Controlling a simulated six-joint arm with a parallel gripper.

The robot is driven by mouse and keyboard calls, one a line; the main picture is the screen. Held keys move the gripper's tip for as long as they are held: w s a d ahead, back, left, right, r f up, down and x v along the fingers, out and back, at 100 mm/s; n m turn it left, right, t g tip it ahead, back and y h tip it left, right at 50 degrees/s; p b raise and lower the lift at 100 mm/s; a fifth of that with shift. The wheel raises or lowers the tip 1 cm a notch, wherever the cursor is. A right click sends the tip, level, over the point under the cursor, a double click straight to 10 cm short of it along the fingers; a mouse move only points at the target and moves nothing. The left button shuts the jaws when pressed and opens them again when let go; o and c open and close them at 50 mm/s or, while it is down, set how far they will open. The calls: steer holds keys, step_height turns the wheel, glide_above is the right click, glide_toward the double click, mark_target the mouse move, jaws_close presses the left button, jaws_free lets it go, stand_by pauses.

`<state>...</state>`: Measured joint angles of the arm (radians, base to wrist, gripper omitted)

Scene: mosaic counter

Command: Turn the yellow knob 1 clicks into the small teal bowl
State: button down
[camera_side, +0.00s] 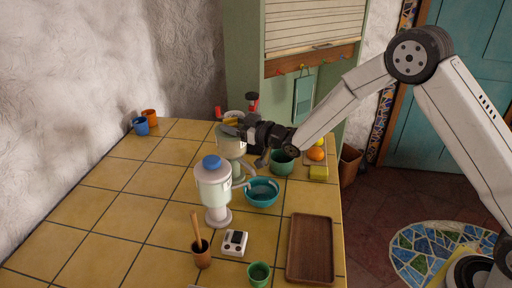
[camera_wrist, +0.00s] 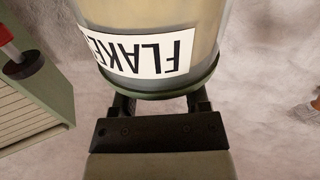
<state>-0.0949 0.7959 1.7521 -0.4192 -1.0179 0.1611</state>
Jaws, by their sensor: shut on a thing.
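Two dispensers stand on the tiled counter. The rear one (camera_side: 232,149) has a yellow knob (camera_side: 230,120) at its top, partly hidden by my gripper. My gripper (camera_side: 236,130) is shut on that knob. In the wrist view, the fingers (camera_wrist: 159,105) reach to the green rim of a clear container (camera_wrist: 200,30) labelled "FLAKE…", and the grip itself is hidden. The teal bowl (camera_side: 262,194) sits right of the front dispenser (camera_side: 213,188), which has a blue knob (camera_side: 211,162). The front dispenser's side spout points toward the teal bowl. The bowl's contents are not clear.
A green bowl (camera_side: 281,163), a yellow block (camera_side: 318,173) and fruit (camera_side: 316,153) lie right of the rear dispenser. The counter's left is mostly clear.

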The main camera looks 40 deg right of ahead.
steer(key=shift+r, duration=0.1)
steer(key=shift+c, duration=0.4)
jaws_free()
steer(key=shift+s, duration=0.1)
steer(key=v, duration=0.7)
steer(key=shift+s, duration=0.3)
steer(key=shift+d, duration=0.2)
